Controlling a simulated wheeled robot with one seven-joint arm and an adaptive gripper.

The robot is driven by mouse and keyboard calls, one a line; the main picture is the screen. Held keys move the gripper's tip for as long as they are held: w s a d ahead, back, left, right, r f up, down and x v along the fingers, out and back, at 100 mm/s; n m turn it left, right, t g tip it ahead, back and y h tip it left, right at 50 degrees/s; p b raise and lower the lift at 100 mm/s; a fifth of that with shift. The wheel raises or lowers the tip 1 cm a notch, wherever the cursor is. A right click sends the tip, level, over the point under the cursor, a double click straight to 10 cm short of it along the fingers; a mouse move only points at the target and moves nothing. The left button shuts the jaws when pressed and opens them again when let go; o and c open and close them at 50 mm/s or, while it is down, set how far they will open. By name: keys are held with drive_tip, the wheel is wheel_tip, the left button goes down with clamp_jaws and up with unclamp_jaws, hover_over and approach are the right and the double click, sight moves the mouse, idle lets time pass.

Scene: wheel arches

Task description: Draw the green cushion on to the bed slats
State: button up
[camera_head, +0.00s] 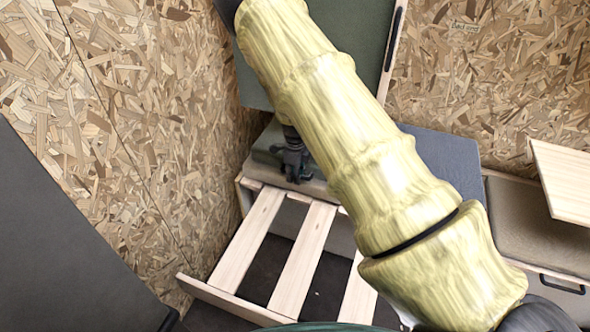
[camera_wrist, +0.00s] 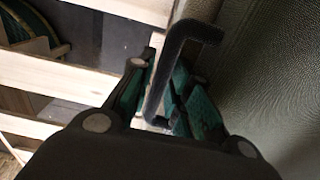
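The green cushion (camera_head: 263,143) lies flat at the far end of the bed frame, partly hidden behind my gripper and arm. Its grey-green woven face fills the right of the wrist view (camera_wrist: 270,65). A black bent handle (camera_wrist: 185,50) stands beside that face. My gripper (camera_head: 295,172) is at the cushion's near edge. In the wrist view my gripper's fingertips (camera_wrist: 165,65) are close together with the handle between them, so it looks shut on the handle. The pale wooden bed slats (camera_head: 305,262) lie in front of the cushion, with open gaps between them.
A chipboard wall (camera_head: 130,120) rises close on the left. A dark green panel (camera_head: 350,50) stands upright behind. A blue-grey cushion (camera_head: 445,150) and a brown seat cushion (camera_head: 540,225) lie to the right, with a wooden board (camera_head: 565,180) above. The visible slats are bare.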

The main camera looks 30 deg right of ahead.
drive_tip(key=shift+f, duration=0.25)
drive_tip(key=shift+c, duration=0.4)
clamp_jaws()
